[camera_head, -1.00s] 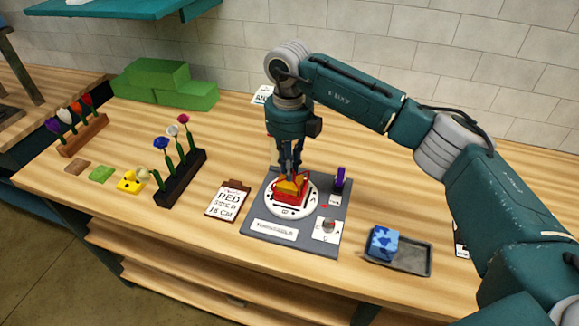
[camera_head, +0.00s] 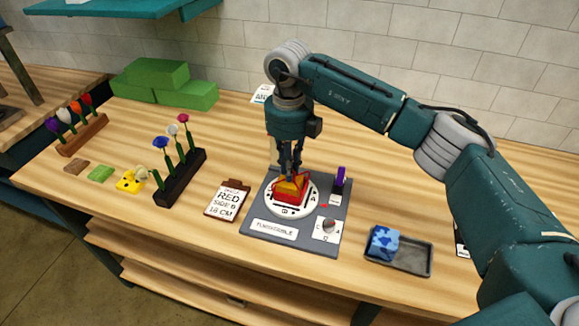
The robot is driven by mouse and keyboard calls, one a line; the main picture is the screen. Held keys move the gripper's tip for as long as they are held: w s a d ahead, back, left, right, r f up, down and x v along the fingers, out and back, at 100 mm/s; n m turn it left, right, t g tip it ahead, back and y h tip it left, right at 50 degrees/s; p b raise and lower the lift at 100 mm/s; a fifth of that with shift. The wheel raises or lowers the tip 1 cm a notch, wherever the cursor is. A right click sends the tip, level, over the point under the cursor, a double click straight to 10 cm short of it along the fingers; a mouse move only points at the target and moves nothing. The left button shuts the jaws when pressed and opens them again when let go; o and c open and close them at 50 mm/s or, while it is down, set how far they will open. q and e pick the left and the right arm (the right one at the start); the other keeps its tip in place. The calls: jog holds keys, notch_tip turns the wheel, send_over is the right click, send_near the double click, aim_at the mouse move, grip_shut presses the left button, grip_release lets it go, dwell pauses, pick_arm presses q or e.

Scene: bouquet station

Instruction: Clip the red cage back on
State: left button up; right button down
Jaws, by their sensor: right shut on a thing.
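The red cage (camera_head: 290,196) sits on the round white dial plate (camera_head: 292,211) of the grey station board (camera_head: 262,215). An orange-yellow piece (camera_head: 293,184) shows at its top, inside or on it. My right gripper (camera_head: 291,174) points straight down over the cage, with its fingers close together at the cage's top. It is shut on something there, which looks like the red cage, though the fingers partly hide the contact. Whether the cage is seated on the plate I cannot tell. My left gripper is not in view.
A purple upright piece (camera_head: 340,180) and a small knob (camera_head: 328,226) are on the board's right side. A clipboard (camera_head: 228,201) reading RED lies to the left. A grey tray (camera_head: 412,258) with a blue block (camera_head: 382,243) is to the right. A dark flower rack (camera_head: 180,178) stands further left.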

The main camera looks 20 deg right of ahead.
dwell(0.4)
jog(key=c, duration=1.2)
grip_release()
jog(key=shift+r+p, duration=1.15)
jog(key=shift+r, duration=1.05)
grip_shut()
jog(key=shift+f+b, duration=1)
jog(key=shift+f, duration=0.4)
